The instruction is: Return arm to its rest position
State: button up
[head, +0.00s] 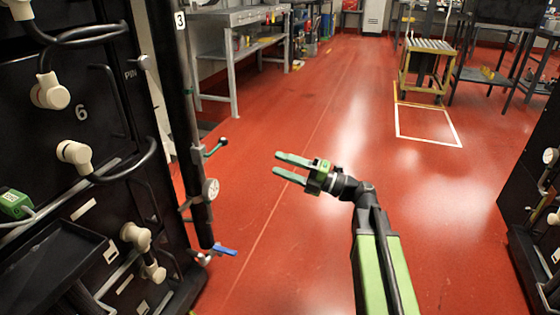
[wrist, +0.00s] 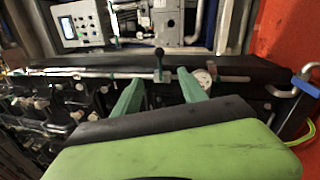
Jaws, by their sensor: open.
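My gripper (head: 283,168) is in the middle of the head view, at the end of my green and black arm. Its two green fingers are apart, with nothing between them, and point left toward a black column. In the wrist view my gripper (wrist: 158,90) also shows its two fingers spread. In the head view the gripper is clear of the gauge (head: 211,188) and of the green-handled lever (head: 216,147).
A black rack (head: 75,165) with beige connectors fills the left. The black column (head: 178,110) has a blue-handled valve (head: 222,249) at its foot. Another dark rack (head: 535,190) is at the right edge. A yellow-framed stand (head: 424,70) is further back. The red floor (head: 270,240) between is open.

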jog(key=s+a+r+n+g+h+p, duration=0.25)
jog(key=a+r+p, duration=0.35)
jog(key=p, duration=0.6)
jog(key=s+d+f+n+g+h+p, duration=0.3)
jog(key=s+f+n+h+p, duration=0.3)
jog(key=n, duration=0.6)
jog(key=s+d+f+n+g+h+p, duration=0.15)
jog(key=d+f+n+h, duration=0.3)
jog(key=d+n, duration=0.55)
jog(key=s+d+f+n+h+p, duration=0.1)
jog(key=s+d+f+n+h, duration=0.2)
jog(key=d+n+h, duration=0.7)
jog(key=a+r+n+y+p, duration=0.1)
jog(key=r+n+y+p, duration=0.1)
jog(key=r+p, duration=1.7)
jog(key=a+r+n+y+p, duration=0.1)
jog(key=a+r+y+p, duration=0.1)
jog(key=r+p, duration=1.6)
jog(key=shift+w+a+r+n+p, duration=0.15)
jog(key=shift+a+r+n+p, duration=0.1)
jog(key=shift+r+n+p, duration=0.15)
jog(key=shift+c, duration=0.3)
